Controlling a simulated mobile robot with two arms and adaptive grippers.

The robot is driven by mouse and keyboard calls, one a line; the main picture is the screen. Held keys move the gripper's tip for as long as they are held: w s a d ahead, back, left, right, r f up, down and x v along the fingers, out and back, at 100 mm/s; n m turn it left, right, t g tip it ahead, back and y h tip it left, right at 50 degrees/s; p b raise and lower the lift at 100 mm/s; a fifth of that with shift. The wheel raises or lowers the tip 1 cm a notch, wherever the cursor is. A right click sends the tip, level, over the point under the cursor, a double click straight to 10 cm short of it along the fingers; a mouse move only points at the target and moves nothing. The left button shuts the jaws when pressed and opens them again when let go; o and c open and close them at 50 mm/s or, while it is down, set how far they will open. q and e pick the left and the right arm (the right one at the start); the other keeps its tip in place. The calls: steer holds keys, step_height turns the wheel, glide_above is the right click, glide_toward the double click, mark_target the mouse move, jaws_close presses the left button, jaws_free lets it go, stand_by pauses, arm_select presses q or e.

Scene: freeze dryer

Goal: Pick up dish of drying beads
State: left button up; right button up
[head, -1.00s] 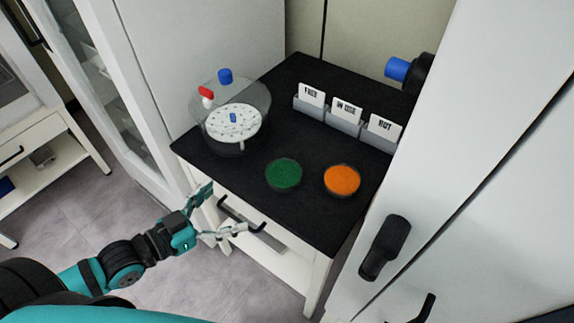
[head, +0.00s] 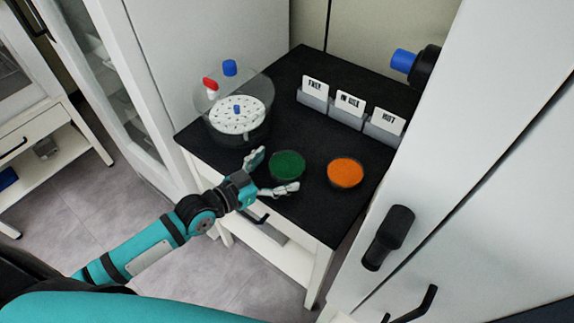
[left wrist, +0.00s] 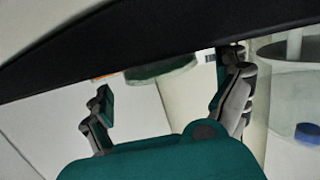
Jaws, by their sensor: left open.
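Two shallow round dishes of beads sit on the black tabletop: a green dish (head: 287,166) and an orange dish (head: 345,172) to its right. My left gripper (head: 275,172) is open and empty at the near left side of the green dish, one finger to its left and one at its near side. Contact cannot be told. In the left wrist view the green dish (left wrist: 160,68) shows between the two spread fingers of my left gripper (left wrist: 167,72), and a sliver of the orange dish (left wrist: 104,77) shows beside the left finger. My right gripper is not in view.
A clear round chamber (head: 262,90) with red and blue knobs stands on the table, left of the dishes. Label holders (head: 347,116) stand behind them. A white cabinet door with a black handle (head: 388,238) closes in the right. The tabletop's near right part is clear.

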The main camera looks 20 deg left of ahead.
arm_select(q)
steer(key=shift+x, duration=1.1)
steer(key=shift+s, duration=0.1)
steer(key=c, duration=1.1)
